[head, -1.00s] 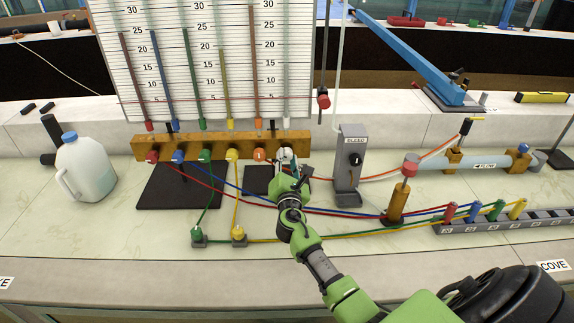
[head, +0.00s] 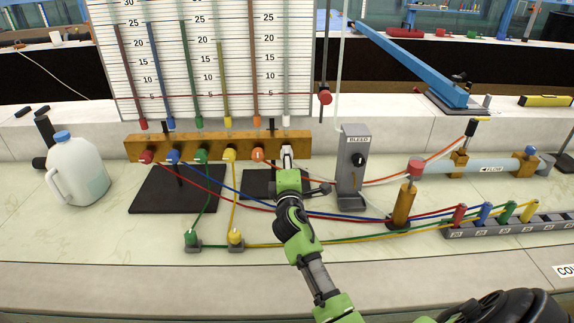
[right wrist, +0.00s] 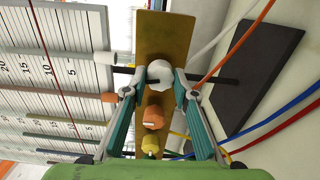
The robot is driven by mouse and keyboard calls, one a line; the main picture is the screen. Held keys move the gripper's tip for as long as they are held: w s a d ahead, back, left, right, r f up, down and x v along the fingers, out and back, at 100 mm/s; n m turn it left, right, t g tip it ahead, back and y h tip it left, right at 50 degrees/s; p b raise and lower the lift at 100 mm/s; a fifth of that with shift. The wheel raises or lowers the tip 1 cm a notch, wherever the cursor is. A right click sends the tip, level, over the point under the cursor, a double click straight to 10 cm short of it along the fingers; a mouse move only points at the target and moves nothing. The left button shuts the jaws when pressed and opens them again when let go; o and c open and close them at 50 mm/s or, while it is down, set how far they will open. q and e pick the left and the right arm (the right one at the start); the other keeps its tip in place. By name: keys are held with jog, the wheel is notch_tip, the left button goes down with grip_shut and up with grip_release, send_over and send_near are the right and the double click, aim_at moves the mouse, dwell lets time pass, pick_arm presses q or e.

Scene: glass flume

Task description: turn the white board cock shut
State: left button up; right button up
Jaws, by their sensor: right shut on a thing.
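The white board cock (head: 287,151) is at the right end of the wooden manifold bar (head: 135,147), below the tube board. In the right wrist view the round white cock (right wrist: 160,74) has a finger on each side, with a short dark mark on its face. My right gripper (head: 288,166) reaches it from the front. In the right wrist view my right gripper (right wrist: 161,78) is shut on the cock. The fingers hide part of the cock in the head view, and I cannot tell its exact angle. My left gripper is not in view.
Orange (head: 258,154), yellow (head: 229,155), green, blue and red cocks line the bar to the left. A grey bleed post (head: 352,185) stands close to the right of my gripper. Coloured hoses cross the bench below. A white jug (head: 80,180) stands at far left.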

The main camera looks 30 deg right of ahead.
jog(key=shift+f+m+b, duration=0.1)
jog(key=shift+m+b, duration=0.4)
jog(key=shift+m, duration=0.8)
jog(key=o, duration=1.1)
jog(key=shift+c, duration=0.2)
jog(key=v, duration=1.2)
jog(key=shift+s, duration=0.1)
